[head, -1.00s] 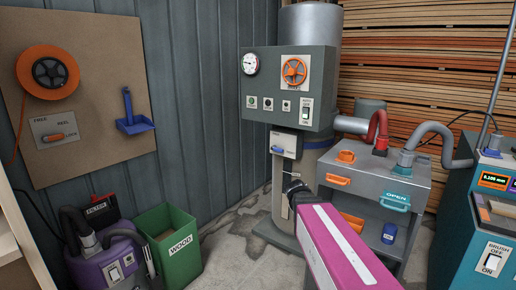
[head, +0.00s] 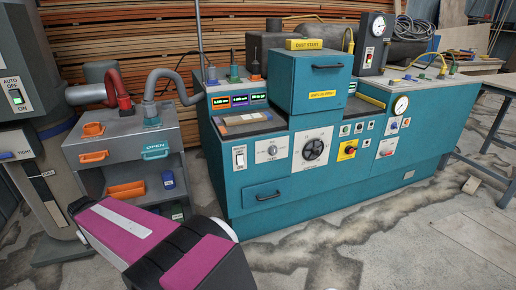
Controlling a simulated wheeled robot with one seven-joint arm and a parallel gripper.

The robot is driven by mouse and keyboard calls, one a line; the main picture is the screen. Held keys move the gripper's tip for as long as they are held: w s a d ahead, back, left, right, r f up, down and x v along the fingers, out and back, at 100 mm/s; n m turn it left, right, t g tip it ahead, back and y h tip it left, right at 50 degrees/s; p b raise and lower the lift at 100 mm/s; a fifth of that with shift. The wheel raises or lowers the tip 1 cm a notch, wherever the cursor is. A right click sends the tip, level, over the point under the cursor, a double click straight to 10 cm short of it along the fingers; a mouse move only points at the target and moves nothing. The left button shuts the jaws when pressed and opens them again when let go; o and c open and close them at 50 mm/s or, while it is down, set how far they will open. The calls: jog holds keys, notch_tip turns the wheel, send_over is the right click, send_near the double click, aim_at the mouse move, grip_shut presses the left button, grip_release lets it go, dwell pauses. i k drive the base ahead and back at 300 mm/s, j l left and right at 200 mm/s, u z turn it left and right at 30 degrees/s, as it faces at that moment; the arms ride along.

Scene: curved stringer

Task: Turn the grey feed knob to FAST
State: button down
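The grey feed knob (head: 272,150) is a small round knob on a pale panel on the front of the teal machine (head: 258,215). It sits between a white rocker switch and a larger black dial. Its lettering and pointer are too small to read. My magenta and black arm reaches in from the bottom, left of the machine and well apart from the knob. A small dark part at its far end (head: 78,206) may be my gripper; its fingers cannot be made out. Nothing of mine touches the knob.
Beside the knob are the rocker switch (head: 239,157), the black dial (head: 313,149) and a yellow panel with a red knob (head: 348,150). A grey cabinet (head: 135,150) with hoses stands left. Stained concrete floor (head: 400,235) lies open in front of the machine.

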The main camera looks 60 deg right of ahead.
aim_at(273, 150)
jog(key=z, duration=2.5)
